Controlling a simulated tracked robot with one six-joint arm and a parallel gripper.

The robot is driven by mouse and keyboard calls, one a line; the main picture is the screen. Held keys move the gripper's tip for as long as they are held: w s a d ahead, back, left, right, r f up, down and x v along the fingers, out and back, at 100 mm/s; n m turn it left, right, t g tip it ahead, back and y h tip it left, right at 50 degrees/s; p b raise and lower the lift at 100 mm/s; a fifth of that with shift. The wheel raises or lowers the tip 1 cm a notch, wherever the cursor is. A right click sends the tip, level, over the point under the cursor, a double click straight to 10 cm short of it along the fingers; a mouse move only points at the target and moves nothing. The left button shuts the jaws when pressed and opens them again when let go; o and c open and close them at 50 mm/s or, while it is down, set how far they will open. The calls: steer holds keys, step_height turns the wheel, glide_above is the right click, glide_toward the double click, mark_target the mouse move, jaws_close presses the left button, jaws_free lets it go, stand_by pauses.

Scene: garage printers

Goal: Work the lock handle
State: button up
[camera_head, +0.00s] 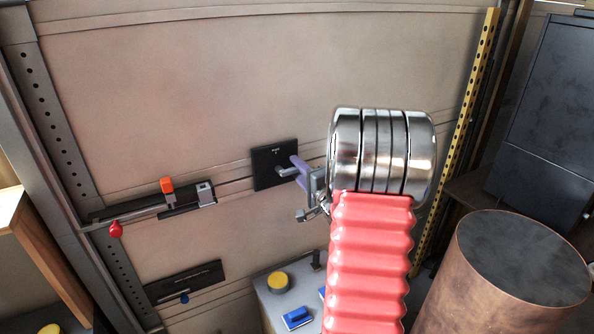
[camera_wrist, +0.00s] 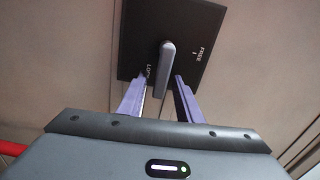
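The lock handle (camera_wrist: 166,66) is a grey lever on a black plate (camera_wrist: 135,30) marked FREE and LOCK. In the wrist view it hangs down from its pivot, its lower end tilted slightly left. My gripper (camera_wrist: 159,78) is open, with one purple finger on each side of the lever's lower part. Gaps show between lever and fingers; I cannot tell how deep the lever sits between them. In the head view the plate (camera_head: 265,168) is on the large tan door, and my gripper (camera_head: 298,168) is right at the handle (camera_head: 283,172), partly covering it.
A sliding bolt with an orange tab (camera_head: 167,186) and a red knob (camera_head: 116,229) is left of the plate. Below are a dark strip (camera_head: 185,283) and a grey box (camera_head: 262,290) with yellow and blue parts. A copper drum (camera_head: 475,290) stands right.

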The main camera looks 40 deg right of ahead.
steer(key=v, duration=1.3)
steer(key=shift+s, duration=0.4)
steer(key=shift+a, duration=0.1)
